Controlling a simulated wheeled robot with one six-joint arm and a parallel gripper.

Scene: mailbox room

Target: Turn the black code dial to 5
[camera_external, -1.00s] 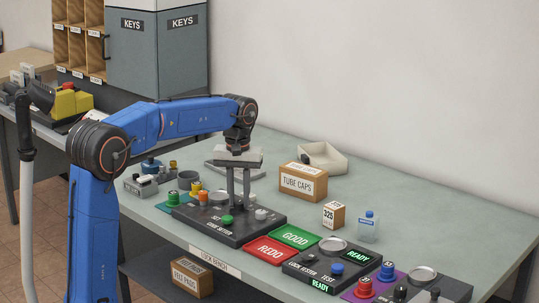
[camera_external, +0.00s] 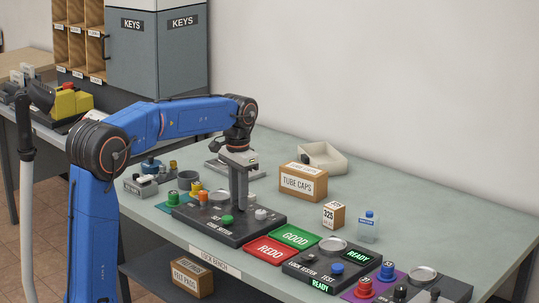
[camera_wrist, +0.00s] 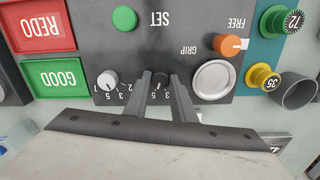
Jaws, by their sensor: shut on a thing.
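The black code dial (camera_wrist: 161,77) is on the dark code setter panel (camera_wrist: 190,25), between my fingers in the wrist view. My gripper (camera_wrist: 161,80) is shut on it from above. The fingers hide much of the dial and its scale; a 5 shows just below it, but I cannot tell where its pointer stands. In the external view my gripper (camera_external: 239,207) points straight down onto the code setter (camera_external: 235,234), its fingers lined up one behind the other and hiding the dial.
A white dial (camera_wrist: 107,79) with its own numbers sits close beside my fingers. A green SET button (camera_wrist: 125,18), an orange lever (camera_wrist: 229,44) and a round metal GRIP seat (camera_wrist: 212,78) share the panel. Red REDO (camera_external: 270,250) and green GOOD (camera_external: 296,236) pads lie right of it.

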